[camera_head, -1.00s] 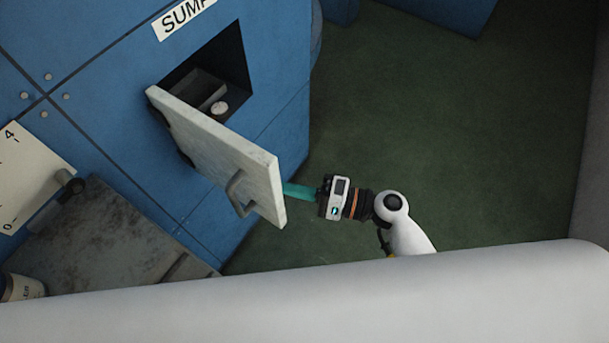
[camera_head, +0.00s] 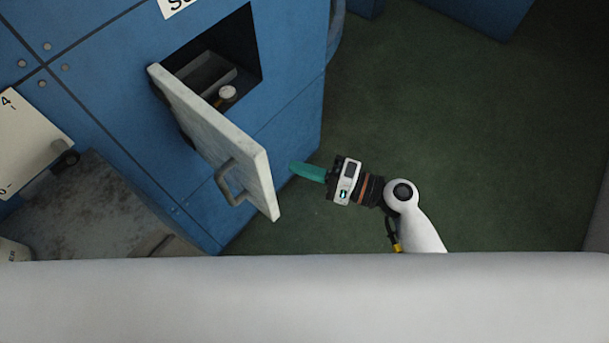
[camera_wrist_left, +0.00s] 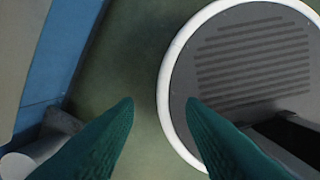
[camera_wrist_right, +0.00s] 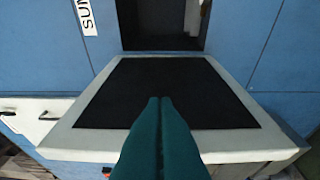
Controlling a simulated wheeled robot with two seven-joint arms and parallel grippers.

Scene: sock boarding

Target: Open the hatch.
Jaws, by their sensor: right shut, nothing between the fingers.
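The hatch door (camera_head: 225,145), a pale slab with a bar handle (camera_head: 230,183) on its outer face, stands swung out from the blue cabinet. Its square opening (camera_head: 245,50) is uncovered. My right gripper (camera_head: 292,165) has teal fingers shut and empty. It is on the door's inner side near the free edge, with a small gap in the head view. In the right wrist view the shut fingers (camera_wrist_right: 160,100) overlap the door's black inner panel (camera_wrist_right: 110,95). My left gripper (camera_wrist_left: 160,103) has its fingers apart and empty, over the floor and part of my round base.
Inside the opening are a grey box-like part and a pale round knob (camera_head: 227,92). A stained metal surface (camera_head: 95,205) and a white scale plate (camera_head: 28,140) are at the left. Green floor (camera_head: 450,110) lies free to the right of the cabinet.

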